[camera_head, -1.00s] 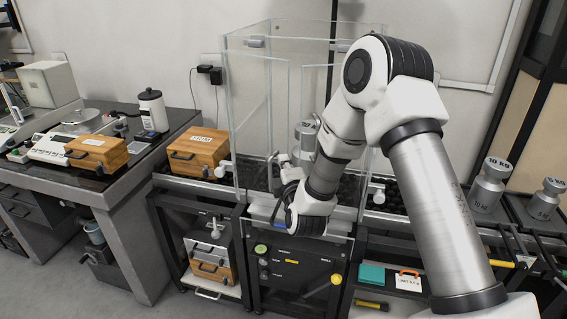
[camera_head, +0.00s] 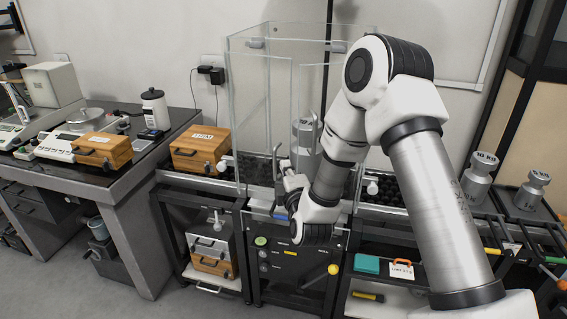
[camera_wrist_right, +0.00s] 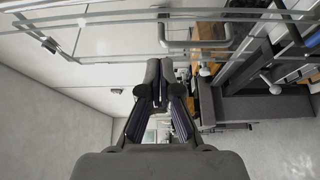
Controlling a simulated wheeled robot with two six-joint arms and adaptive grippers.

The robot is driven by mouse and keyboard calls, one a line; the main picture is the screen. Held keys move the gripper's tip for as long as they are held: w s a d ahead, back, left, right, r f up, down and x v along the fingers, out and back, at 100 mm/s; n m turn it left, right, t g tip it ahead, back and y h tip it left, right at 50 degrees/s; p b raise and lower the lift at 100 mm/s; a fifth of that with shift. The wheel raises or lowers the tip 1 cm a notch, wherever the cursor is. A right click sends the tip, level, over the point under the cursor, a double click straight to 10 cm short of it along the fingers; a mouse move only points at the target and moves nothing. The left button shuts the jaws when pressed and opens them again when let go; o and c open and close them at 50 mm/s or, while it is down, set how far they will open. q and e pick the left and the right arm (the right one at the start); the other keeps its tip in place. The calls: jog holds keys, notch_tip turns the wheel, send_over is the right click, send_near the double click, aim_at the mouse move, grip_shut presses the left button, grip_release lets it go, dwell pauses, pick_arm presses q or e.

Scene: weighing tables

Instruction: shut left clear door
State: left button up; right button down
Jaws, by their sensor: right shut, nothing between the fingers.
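The clear enclosure stands in the middle of the head view, with the left clear door (camera_head: 262,110) on its front left side. The door is transparent, so I cannot tell exactly how far open it is. My right gripper (camera_head: 281,165) is in front of the enclosure, partly hidden by its own wrist. In the right wrist view my right gripper (camera_wrist_right: 160,75) is shut and empty. A grey bar handle (camera_wrist_right: 195,44) on a clear panel shows just beyond the fingertips, apart from them. My left gripper is not in view.
A grey metal weight (camera_head: 306,135) stands inside the enclosure. A wooden box (camera_head: 199,152) sits to its left, and dark pellets lie around. A black panel with knobs (camera_head: 290,262) is below. Large weights (camera_head: 479,178) stand at the right.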

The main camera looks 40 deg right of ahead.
jog(key=s+m, duration=0.2)
jog(key=s, duration=0.3)
jog(key=d+f+m+g+h+p, duration=0.1)
jog(key=d+f+m+g+h, duration=0.2)
jog(key=m, duration=1.1)
jog(key=d+f+m+g+h, duration=0.1)
jog(key=d+m+g+h, duration=0.2)
jog(key=m, duration=1)
jog(key=w+a+r+m+g+p, duration=0.2)
jog(key=w+a+r+m+p, duration=0.15)
jog(key=a+m, duration=0.35)
jog(key=w+a+r+m+g+p, duration=0.2)
jog(key=w+a+r+m+p, duration=0.15)
jog(key=a+m, duration=0.35)
jog(key=b, duration=0.2)
send_near(287, 146)
jog(key=f, duration=0.2)
jog(key=shift+m, duration=0.4)
jog(key=w+d, duration=0.1)
jog(key=d, duration=0.3)
jog(key=w+d, duration=0.1)
jog(key=d, duration=0.1)
jog(key=shift+w+f, duration=0.1)
jog(key=shift+w, duration=0.25)
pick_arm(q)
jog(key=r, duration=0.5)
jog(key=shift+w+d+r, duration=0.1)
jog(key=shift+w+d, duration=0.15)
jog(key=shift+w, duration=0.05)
